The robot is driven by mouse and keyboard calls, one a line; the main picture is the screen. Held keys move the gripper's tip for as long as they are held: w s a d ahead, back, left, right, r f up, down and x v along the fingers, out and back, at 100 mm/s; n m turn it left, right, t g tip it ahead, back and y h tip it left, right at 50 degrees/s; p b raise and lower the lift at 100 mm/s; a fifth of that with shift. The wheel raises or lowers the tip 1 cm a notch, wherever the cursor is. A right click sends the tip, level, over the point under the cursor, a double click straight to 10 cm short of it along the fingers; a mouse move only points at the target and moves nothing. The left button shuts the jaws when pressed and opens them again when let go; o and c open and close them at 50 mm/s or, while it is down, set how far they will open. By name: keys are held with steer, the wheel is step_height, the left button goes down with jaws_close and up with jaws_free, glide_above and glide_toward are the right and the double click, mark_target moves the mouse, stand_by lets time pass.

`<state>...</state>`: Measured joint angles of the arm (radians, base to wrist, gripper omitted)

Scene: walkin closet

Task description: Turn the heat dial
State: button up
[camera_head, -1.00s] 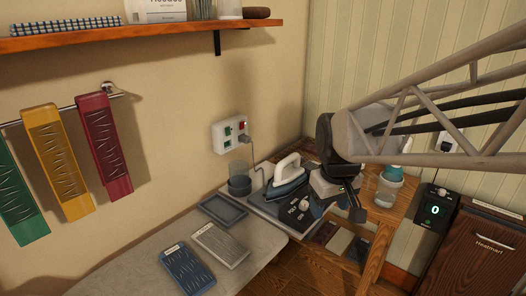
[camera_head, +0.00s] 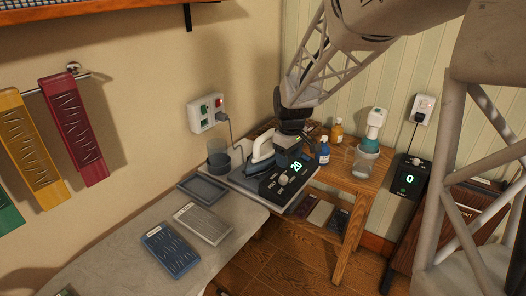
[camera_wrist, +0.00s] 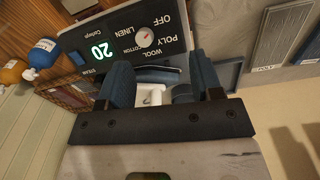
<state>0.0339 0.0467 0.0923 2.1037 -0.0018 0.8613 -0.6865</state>
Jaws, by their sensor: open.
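A black control panel (camera_head: 272,188) sits on the front of the iron's station. It carries a round white dial (camera_head: 283,179), and a green display reads 20. In the wrist view, the dial (camera_wrist: 144,37) has a small red mark; labels OFF, POLY, LINEN, COTTON and WOOL surround it. My gripper (camera_head: 290,148) is above the station, just behind the panel and beside the iron (camera_head: 260,158). In the wrist view, my gripper (camera_wrist: 163,82) has its two blue-grey fingers apart, with a pale part of the station between them. The dial is beyond the fingertips, not between them.
Blue (camera_head: 323,152) and yellow (camera_head: 336,131) bottles and a spray bottle (camera_head: 370,135) stand on the wooden table right of my gripper. A black box (camera_head: 408,178) reading 0 is farther right.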

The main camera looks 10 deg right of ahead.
steer(key=n, duration=0.2)
glide_above(284, 177)
step_height(284, 177, down, 5)
steer(key=shift+r, duration=0.1)
steer(key=shift+f, duration=0.2)
steer(key=shift+f, duration=3.75)
steer(key=c, duration=0.9)
